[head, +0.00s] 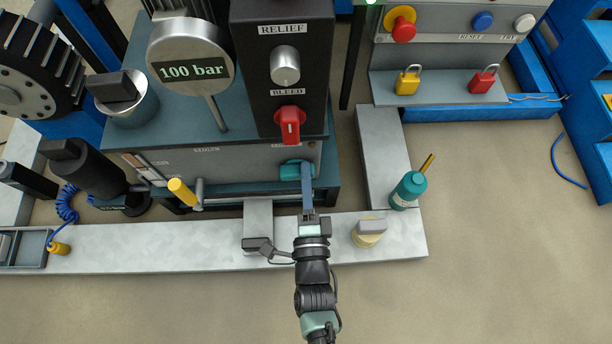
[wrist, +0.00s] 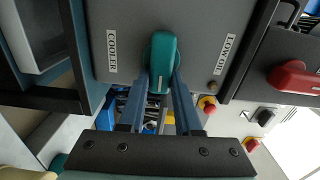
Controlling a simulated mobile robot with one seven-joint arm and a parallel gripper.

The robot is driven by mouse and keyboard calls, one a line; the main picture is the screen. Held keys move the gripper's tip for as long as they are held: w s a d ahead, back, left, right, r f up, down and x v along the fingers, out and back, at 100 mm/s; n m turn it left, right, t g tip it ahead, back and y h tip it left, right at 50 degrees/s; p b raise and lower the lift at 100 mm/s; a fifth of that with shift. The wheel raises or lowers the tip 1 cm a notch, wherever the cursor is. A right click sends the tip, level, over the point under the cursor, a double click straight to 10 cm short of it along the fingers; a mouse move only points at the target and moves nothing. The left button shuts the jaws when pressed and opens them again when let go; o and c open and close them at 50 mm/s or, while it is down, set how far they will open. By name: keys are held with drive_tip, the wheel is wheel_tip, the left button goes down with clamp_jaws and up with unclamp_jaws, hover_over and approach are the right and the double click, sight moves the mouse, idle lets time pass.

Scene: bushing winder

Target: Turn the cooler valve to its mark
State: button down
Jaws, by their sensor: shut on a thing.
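The cooler valve (head: 291,169) is a teal knob on the grey front panel of the machine, below the red bleed handle. In the wrist view the teal handle (wrist: 161,58) stands lengthwise up the picture, with a white line near its lower end. My gripper (head: 307,180) reaches it from the front. In the wrist view my gripper (wrist: 160,80) has one blue finger on each side of the handle and is shut on it. A COOLER label (wrist: 112,52) is left of it, a LOW OIL label (wrist: 224,54) right. I cannot make out a target mark.
The red bleed handle (head: 290,123) hangs just above my gripper. A yellow-handled lever (head: 183,192) stands to the left. A teal bottle (head: 408,190) and a cream round part (head: 368,232) stand on the pale ledge at right.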

drive_tip(key=shift+f+m, duration=0.1)
drive_tip(key=shift+m, duration=0.2)
drive_tip(key=c, duration=0.6)
unclamp_jaws()
drive_tip(key=s+p, duration=0.5)
drive_tip(key=s, duration=0.8)
